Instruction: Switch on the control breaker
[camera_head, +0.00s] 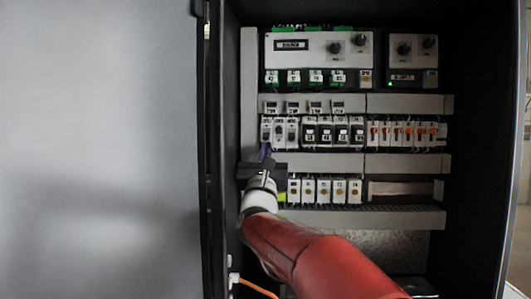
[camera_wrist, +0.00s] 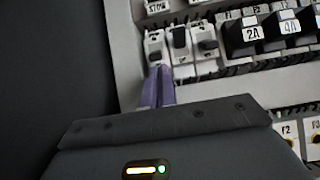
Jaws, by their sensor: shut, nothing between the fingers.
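A group of 3 white breakers stands at the left end of the middle row in the open cabinet: the leftmost breaker (camera_head: 266,130) (camera_wrist: 154,45), the middle breaker (camera_head: 279,131) (camera_wrist: 181,42) and the right breaker (camera_head: 292,131) (camera_wrist: 206,40). Their labels are too small to read, so I cannot tell which is the control breaker. My gripper (camera_head: 265,148) has its purple fingers closed together with nothing between them. In the wrist view the fingertips (camera_wrist: 160,68) are at the lower part of the leftmost breaker; I cannot tell whether they touch it. Its switch is partly hidden by the fingers.
Black fuse holders (camera_head: 333,132) (camera_wrist: 241,36) and orange-switched breakers (camera_head: 405,133) continue the row rightward. Grey cable ducts (camera_head: 315,163) run above and below. A lower row of white modules (camera_head: 324,190) sits beside my gripper. The cabinet door (camera_head: 100,150) stands open at left.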

